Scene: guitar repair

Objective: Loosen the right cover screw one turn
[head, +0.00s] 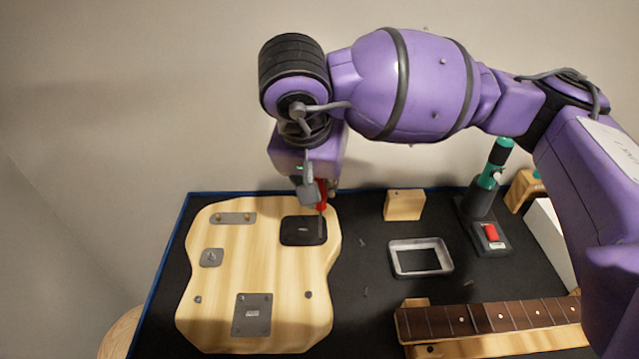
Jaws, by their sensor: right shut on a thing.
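A pale wooden guitar body (262,270) lies on the dark bench mat. A black cover plate (296,236) sits on its upper right part. My right gripper (316,196) is above the plate's right side, shut on a screwdriver with a red handle (321,190). The thin dark shaft points down to the right part of the plate. The right cover screw cannot be made out; the tool's tip is over that area, and I cannot tell whether it is seated in the screw. My left gripper is not in view.
A grey metal tray (420,272), a wooden block (404,204) and a green-and-black tool on a stand (482,205) are to the right. A guitar neck (480,317) lies at the front right. Small loose parts lie between body and tray.

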